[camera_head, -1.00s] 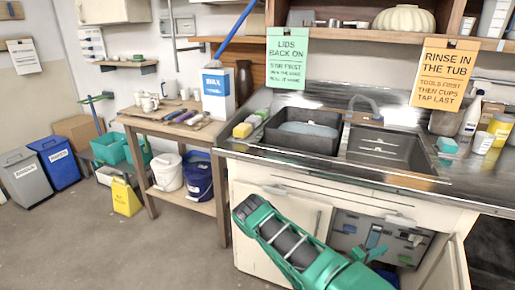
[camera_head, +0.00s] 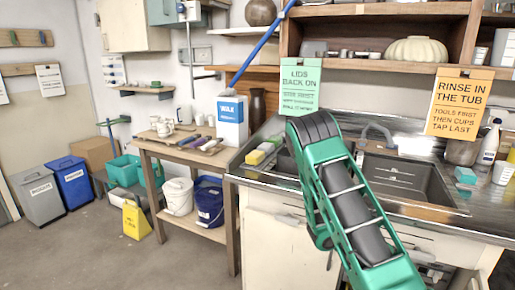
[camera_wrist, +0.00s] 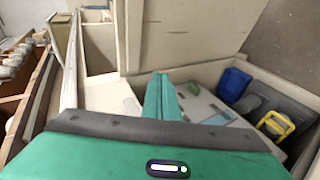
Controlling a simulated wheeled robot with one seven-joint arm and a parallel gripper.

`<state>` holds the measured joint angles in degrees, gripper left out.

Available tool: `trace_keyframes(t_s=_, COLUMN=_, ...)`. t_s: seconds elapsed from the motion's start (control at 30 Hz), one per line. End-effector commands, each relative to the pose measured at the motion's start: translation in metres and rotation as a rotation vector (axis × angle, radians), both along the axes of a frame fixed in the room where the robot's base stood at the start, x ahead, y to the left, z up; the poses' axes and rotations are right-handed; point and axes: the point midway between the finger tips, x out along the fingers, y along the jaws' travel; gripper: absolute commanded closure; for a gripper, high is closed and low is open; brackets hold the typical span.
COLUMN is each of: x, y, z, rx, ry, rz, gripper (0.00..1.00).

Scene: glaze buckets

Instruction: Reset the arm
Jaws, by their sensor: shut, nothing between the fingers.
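My gripper (camera_wrist: 162,97) shows in the wrist view with its green fingers pressed together and nothing between them. Pale panels and box-like compartments lie beyond the fingertips; I cannot tell how far off they are. In the head view my green and black arm rises from the bottom right, across the front of the sink counter (camera_head: 440,222). Its upper bend covers part of the sink area, just below the green "Lids back on" sign (camera_head: 300,86). The gripper itself does not show in the head view.
The orange "Rinse in the tub" sign (camera_head: 459,102) hangs right of my arm. A wooden table (camera_head: 185,152) with a white and blue box (camera_head: 231,122) stands left of the counter. Buckets (camera_head: 209,202) sit on its low shelf. The floor at front left is clear.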

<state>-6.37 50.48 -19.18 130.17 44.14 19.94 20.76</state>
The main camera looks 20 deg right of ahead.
Motion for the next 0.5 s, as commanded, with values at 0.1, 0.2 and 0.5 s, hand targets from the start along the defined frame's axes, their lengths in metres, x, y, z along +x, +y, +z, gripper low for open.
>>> trace_keyframes(t_s=0.1, x=-0.007, y=0.013, z=0.019, rx=0.083, ry=-0.046, rz=-0.053, gripper=1.0)
trace_keyframes(t_s=0.2, x=-0.013, y=0.025, z=0.034, rx=0.155, ry=-0.079, rz=-0.087, gripper=1.0)
trace_keyframes(t_s=0.5, x=-0.032, y=0.063, z=0.08, rx=0.372, ry=-0.177, rz=-0.153, gripper=1.0)
